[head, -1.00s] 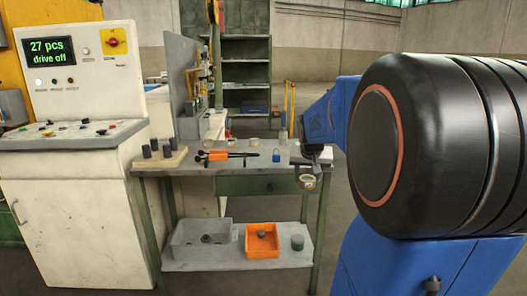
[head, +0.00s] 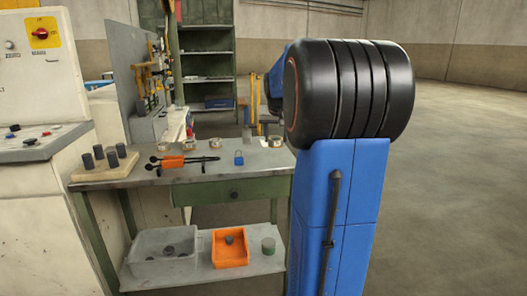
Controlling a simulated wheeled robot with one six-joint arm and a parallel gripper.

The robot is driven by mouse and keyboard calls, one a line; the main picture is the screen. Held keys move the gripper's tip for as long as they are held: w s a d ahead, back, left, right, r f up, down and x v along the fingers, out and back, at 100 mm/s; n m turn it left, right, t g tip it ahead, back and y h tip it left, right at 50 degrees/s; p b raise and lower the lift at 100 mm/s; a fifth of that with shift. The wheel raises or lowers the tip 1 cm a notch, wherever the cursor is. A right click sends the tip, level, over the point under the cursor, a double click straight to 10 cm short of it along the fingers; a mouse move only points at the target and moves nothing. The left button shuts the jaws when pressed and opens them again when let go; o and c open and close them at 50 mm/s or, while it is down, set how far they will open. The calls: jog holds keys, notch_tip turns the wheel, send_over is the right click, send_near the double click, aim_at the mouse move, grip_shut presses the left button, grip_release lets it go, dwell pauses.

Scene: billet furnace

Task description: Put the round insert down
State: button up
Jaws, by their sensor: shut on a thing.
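Several small, pale, ring-like round inserts lie along the back of the bench top, among them one left (head: 190,144), one in the middle (head: 216,143) and one at the right (head: 275,142), close beside my arm. I cannot tell which of them, if any, is the task's insert. My gripper is hidden behind my own black joint and blue arm link, so what is in its jaws does not show.
The green-framed bench (head: 215,193) carries a wooden block with dark pegs (head: 105,166), orange-handled tongs (head: 172,162) and a blue padlock (head: 239,158). Open floor (head: 455,200) lies right.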

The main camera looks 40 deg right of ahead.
aim_at(276, 145)
jog(key=shift+f, duration=2.95)
jog(key=shift+f, duration=0.1)
jog(key=o, duration=1.6)
jog(key=shift+s+a+r, duration=0.15)
jog(key=shift+a+r, duration=0.05)
jog(key=shift+r, duration=0.25)
jog(key=v, duration=1.1)
